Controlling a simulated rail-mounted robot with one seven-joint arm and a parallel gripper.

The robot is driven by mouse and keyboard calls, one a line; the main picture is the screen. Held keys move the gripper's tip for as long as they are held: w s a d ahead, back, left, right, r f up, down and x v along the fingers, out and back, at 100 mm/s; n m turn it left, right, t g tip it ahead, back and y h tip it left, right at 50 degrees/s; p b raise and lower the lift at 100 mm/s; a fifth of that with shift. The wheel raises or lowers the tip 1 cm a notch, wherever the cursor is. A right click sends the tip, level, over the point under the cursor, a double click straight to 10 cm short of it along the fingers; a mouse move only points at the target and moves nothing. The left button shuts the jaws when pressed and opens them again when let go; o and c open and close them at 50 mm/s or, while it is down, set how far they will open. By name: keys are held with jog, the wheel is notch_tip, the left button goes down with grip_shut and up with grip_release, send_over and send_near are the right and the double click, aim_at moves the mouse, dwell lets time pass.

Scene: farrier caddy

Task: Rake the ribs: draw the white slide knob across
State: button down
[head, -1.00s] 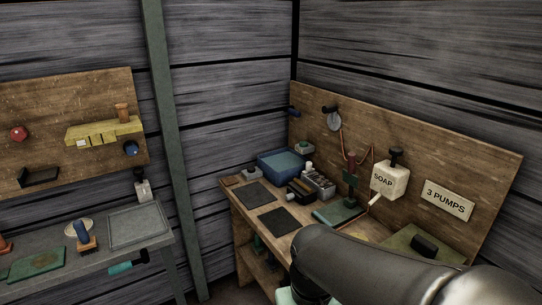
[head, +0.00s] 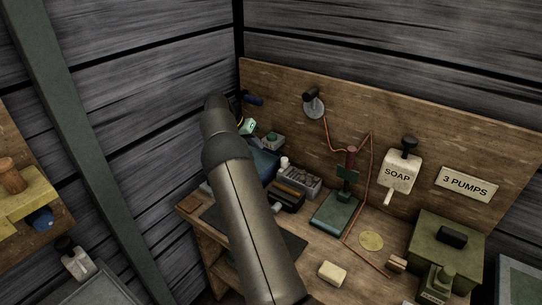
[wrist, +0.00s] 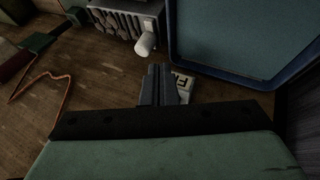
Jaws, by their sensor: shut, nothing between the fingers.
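The white slide knob (head: 284,162) stands at the left end of a grey ribbed box (head: 300,181) on the bench. In the wrist view the knob (wrist: 146,43) sticks out from the ribbed box (wrist: 122,15), upright ribs along its side. My gripper (wrist: 159,70) is shut and empty. Its fingertips show just below and right of the knob in that picture, apart from it as far as I can tell. In the head view my arm hides part of the bench and the fingers cannot be made out.
A blue tray (wrist: 176,30) lies right of the knob in the wrist view. A pale lettered tag (wrist: 184,88) is partly hidden behind the fingers. An orange wire (wrist: 42,78) runs at left. The head view shows a soap dispenser (head: 401,172) and a green box (head: 446,258).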

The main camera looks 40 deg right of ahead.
aim_at(284, 164)
jog(key=p+x, duration=0.2)
jog(key=x, duration=0.8)
jog(key=shift+d, duration=0.2)
